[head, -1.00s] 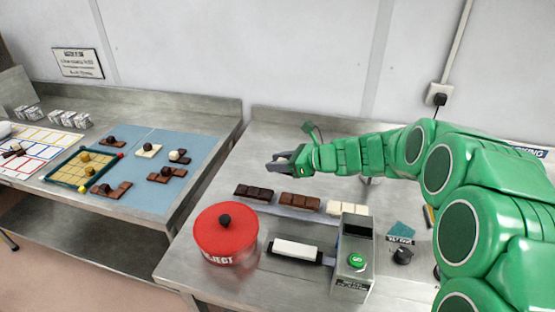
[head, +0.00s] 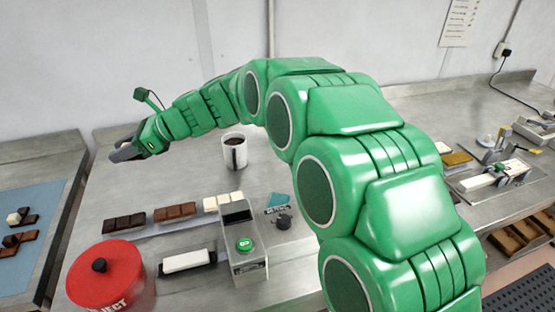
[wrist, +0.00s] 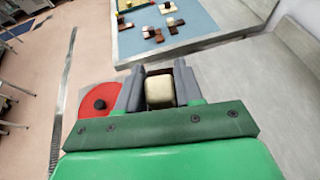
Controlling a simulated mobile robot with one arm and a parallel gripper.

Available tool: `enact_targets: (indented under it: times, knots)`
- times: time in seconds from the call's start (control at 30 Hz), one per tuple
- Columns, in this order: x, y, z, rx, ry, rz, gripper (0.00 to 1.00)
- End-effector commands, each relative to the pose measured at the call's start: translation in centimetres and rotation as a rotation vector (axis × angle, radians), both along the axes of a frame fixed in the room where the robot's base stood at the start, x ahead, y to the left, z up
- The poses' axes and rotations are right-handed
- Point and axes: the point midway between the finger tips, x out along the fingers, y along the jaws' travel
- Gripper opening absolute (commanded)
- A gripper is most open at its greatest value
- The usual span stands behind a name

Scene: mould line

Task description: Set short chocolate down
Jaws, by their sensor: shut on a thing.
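A small cream block of chocolate (wrist: 160,90) is held between the two grey fingers of my gripper (wrist: 160,82) in the wrist view. In the head view my gripper (head: 124,152) is above the back left part of the steel bench, and the block cannot be made out there. The red round pot marked REJECT (head: 110,285) stands at the bench's front left; it is to the left of my gripper in the wrist view. The blue mat (head: 30,205) with chocolate pieces lies on the separate bench at the left.
Dark (head: 124,223), brown (head: 175,212) and white (head: 223,202) bars lie in a row. A device with a green button (head: 244,245) stands by a white bar (head: 187,261). A gap separates the two benches.

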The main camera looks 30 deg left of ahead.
Motion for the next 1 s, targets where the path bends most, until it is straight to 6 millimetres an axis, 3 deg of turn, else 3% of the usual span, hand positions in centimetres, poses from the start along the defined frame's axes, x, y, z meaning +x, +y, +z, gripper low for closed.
enact_targets:
  times: [0.07, 0.53, 1.0]
  knots:
    - [0.1, 0.0, 1.0, 0.001, -0.001, -0.007, 0.05]
    - [5.0, 1.3, 0.7, 0.001, 0.001, -0.259, 0.05]
    - [14.1, 0.5, 0.7, 0.002, 0.003, -0.705, 0.05]
